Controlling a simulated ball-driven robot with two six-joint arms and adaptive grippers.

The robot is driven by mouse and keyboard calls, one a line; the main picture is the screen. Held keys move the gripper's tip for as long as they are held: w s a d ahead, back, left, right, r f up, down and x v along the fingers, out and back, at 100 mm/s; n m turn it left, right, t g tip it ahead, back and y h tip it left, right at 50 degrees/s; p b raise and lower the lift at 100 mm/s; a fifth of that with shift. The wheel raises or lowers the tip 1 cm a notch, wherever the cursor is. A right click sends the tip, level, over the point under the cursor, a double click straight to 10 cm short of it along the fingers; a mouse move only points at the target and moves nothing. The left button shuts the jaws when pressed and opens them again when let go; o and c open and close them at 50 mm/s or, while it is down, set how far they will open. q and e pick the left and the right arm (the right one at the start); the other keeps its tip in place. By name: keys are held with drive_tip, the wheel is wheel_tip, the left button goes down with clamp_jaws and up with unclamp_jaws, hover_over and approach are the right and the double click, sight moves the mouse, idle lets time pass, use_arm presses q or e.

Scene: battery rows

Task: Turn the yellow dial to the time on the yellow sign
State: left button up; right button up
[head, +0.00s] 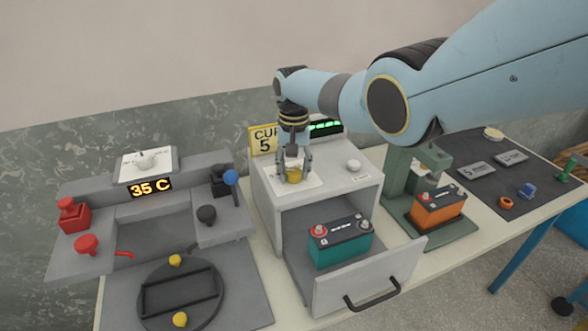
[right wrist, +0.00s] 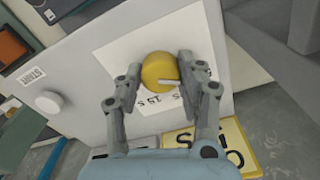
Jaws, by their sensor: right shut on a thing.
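The yellow dial (head: 294,175) sits on a white scale plate on top of the grey cabinet. My right gripper (head: 294,170) comes down on it from above and is shut on it. In the right wrist view the dial (right wrist: 159,71) lies between the two fingers, with a pale pointer mark towards the right finger. The scale numbers are partly hidden by the fingers. My left gripper is not in view.
A white knob (head: 354,165) sits on the cabinet top, right of the dial. The cabinet's drawer (head: 368,277) is open with a teal battery (head: 340,240) inside. An orange battery (head: 437,207) stands at a green press. A station reading "35 C" (head: 151,187) is at left.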

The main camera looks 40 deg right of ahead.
sight(294, 170)
drive_tip(key=shift+w+r, duration=0.1)
drive_tip(key=o, duration=1.2)
drive_tip(key=shift+c, duration=0.2)
wheel_tip(294, 170, up, 12)
